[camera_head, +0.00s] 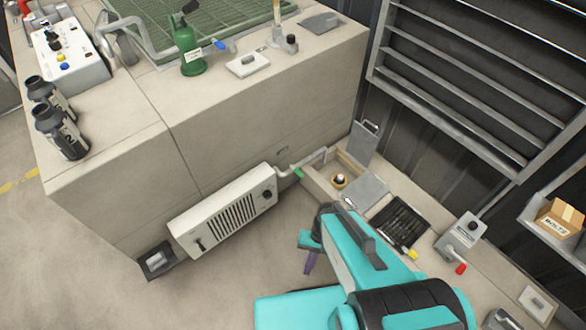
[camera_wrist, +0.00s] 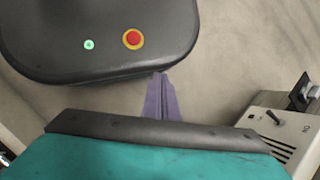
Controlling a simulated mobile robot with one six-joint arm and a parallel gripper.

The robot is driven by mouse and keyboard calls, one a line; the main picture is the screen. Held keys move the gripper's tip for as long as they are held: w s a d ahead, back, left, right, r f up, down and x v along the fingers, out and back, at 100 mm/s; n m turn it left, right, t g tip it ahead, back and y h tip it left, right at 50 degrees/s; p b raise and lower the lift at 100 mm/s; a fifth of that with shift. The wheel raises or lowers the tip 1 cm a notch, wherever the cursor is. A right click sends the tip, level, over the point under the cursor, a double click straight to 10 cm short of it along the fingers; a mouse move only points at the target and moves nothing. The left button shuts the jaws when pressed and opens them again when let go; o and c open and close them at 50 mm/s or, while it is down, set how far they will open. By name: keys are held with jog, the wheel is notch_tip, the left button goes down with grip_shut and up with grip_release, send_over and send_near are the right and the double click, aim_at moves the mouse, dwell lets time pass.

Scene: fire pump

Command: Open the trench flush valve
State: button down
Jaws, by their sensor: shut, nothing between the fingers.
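A pipe with a small green handle (camera_head: 297,172) runs along the foot of the beige block in the head view, between the white heater and the open floor pit (camera_head: 338,181). It looks like the trench flush valve, but no label is legible. My gripper (camera_head: 309,264) has purple fingers, points down and is apart from the green handle, below it in the picture. In the wrist view my gripper (camera_wrist: 160,78) shows its fingers together, with nothing between them. The green handle is not visible in the wrist view.
The white heater (camera_head: 222,211) stands against the block; its end with a switch shows in the wrist view (camera_wrist: 284,135). A dark tool tray (camera_head: 400,222) and a grey box with a red-tipped lever (camera_head: 461,238) lie right of the pit.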

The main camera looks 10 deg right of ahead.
jog(key=s+d+r+n+h+p, duration=0.1)
jog(key=d+r+p, duration=0.1)
jog(key=r+p, duration=0.6)
jog(key=s+d+r+n+h+p, duration=0.1)
jog(key=d+r+n+h+p, duration=0.1)
jog(key=r+p, duration=0.5)
jog(key=shift+d+r+g+p, duration=0.4)
jog(key=shift+d+r, duration=0.4)
jog(key=shift+d, duration=0.05)
